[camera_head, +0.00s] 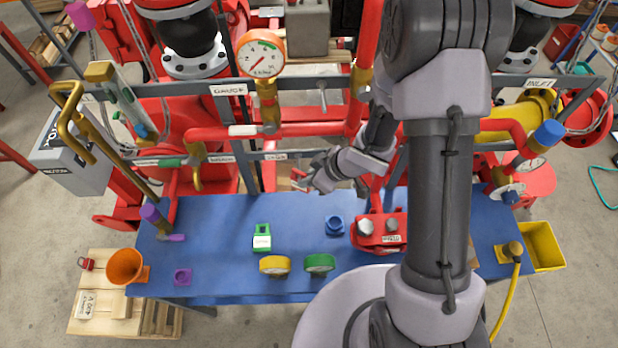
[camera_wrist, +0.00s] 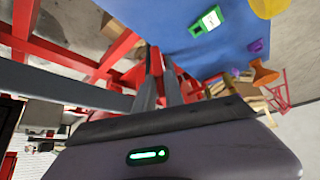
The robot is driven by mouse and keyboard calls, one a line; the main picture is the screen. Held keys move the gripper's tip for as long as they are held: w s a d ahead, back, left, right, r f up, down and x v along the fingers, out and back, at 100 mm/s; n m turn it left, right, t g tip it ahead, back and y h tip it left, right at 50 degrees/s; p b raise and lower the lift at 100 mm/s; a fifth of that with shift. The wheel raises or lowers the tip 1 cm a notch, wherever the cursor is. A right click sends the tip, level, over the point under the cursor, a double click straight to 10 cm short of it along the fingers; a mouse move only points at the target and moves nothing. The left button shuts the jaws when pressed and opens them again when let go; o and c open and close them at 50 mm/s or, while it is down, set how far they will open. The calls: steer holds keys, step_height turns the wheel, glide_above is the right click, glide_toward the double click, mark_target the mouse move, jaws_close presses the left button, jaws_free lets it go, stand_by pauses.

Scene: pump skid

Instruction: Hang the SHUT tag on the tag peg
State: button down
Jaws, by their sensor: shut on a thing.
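My gripper (camera_head: 300,181) is above the back of the blue table, by the red pipework. In the wrist view its two dark fingers (camera_wrist: 158,88) are shut on a narrow red thing (camera_wrist: 155,62), seen edge-on. This looks like the SHUT tag, but no lettering can be read. A small metal peg (camera_head: 323,96) sticks out from the upper rail, above and to the right of my gripper. I cannot tell for sure that it is the tag peg. The held thing is apart from it.
A green piece with a white label (camera_head: 262,241), a yellow disc (camera_head: 274,265), a green disc (camera_head: 320,263) and a blue socket (camera_head: 335,226) are on the blue table (camera_head: 215,270). A red box (camera_head: 378,242) stands right. Red pipes and a gauge (camera_head: 262,55) crowd the back.

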steer(key=shift+w+r, duration=0.2)
steer(key=shift+w, duration=0.05)
steer(key=c, duration=1.7)
jaws_free()
steer(key=o, duration=0.4)
steer(key=shift+w+d, duration=0.15)
steer(key=shift+w, duration=0.05)
steer(key=shift+c, duration=0.2)
steer(key=shift+s, duration=0.15)
